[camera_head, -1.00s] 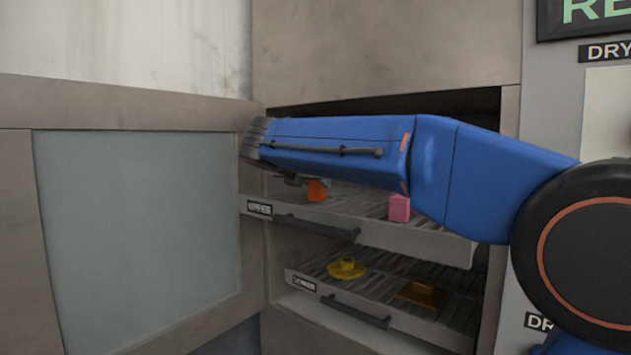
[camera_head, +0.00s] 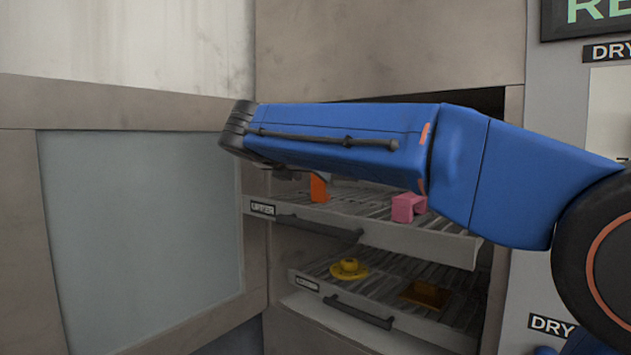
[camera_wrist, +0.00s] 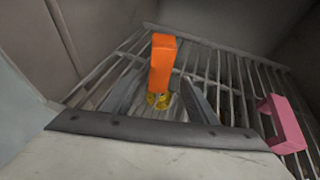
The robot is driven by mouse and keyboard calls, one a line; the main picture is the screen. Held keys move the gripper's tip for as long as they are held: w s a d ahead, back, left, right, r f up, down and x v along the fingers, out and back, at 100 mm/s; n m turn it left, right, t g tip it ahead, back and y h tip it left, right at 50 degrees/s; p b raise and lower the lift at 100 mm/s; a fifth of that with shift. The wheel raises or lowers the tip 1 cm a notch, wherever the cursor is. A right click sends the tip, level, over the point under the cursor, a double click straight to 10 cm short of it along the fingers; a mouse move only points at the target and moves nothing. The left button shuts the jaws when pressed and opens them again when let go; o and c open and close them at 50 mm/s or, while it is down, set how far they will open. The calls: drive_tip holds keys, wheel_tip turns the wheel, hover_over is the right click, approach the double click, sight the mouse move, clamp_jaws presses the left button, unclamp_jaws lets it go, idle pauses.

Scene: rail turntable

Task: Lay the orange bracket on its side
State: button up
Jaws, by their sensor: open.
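The orange bracket (camera_head: 319,188) stands upright on the upper slatted rack (camera_head: 372,208), partly hidden behind my arm in the head view. In the wrist view the orange bracket (camera_wrist: 162,62) shows as a tall block with a wider top. My gripper (camera_wrist: 160,88) is open, with one finger on each side of the bracket's lower part in that picture. I cannot tell whether either finger touches it or how deep the fingers reach. In the head view my gripper is mostly hidden beneath the blue arm.
A pink bracket (camera_head: 408,207) stands on the same rack to the right. A lower rack holds a yellow flanged part (camera_head: 348,268) and a brown-orange tray-like piece (camera_head: 425,295). The cabinet wall and an open door panel (camera_head: 140,220) are close on the left.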

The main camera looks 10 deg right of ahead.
drive_tip(key=v, duration=1.1)
drive_tip(key=shift+a, duration=0.1)
